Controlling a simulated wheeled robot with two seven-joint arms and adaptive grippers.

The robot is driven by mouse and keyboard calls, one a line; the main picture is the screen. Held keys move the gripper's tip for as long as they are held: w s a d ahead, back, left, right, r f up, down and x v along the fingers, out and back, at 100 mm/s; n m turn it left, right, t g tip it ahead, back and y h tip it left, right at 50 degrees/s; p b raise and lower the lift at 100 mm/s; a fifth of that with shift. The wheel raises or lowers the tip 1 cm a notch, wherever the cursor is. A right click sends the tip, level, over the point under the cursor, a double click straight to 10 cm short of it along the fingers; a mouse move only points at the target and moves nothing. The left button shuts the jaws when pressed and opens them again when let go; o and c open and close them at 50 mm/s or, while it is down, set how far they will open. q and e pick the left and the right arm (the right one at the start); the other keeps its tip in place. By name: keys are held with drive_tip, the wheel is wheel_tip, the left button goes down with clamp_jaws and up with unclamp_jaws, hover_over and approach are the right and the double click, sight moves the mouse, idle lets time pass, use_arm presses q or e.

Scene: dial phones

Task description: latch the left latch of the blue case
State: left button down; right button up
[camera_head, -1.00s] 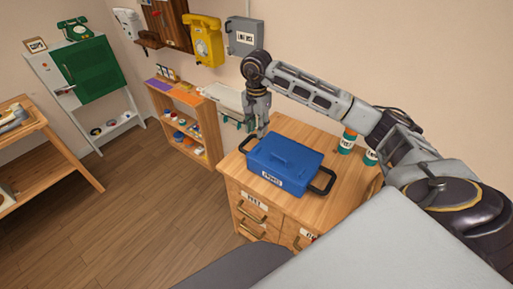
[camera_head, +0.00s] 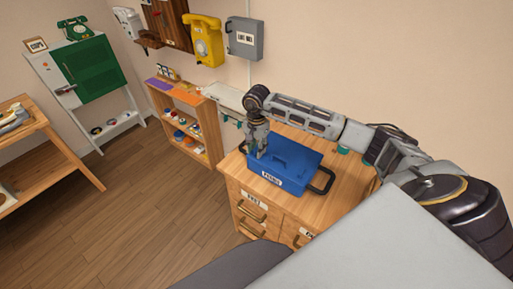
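The blue case (camera_head: 290,160) sits on the wooden drawer cabinet (camera_head: 345,183) with its lid down. It has a white label (camera_head: 271,177) on its near side and a black handle (camera_head: 323,182) at its right end. My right gripper (camera_head: 257,154) points down over the left end of the case, at or just above the lid edge. Whether it touches is unclear, and its fingers are too small to tell open from shut. The left latch cannot be made out; the gripper covers part of that end. My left gripper is not in view.
A low wooden shelf (camera_head: 210,118) with small items stands left of the cabinet. A yellow phone (camera_head: 204,39) and a grey box (camera_head: 244,38) hang on the wall behind. My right forearm spans the cabinet's back.

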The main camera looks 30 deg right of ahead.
drive_tip(key=shift+f, duration=0.1)
clamp_jaws()
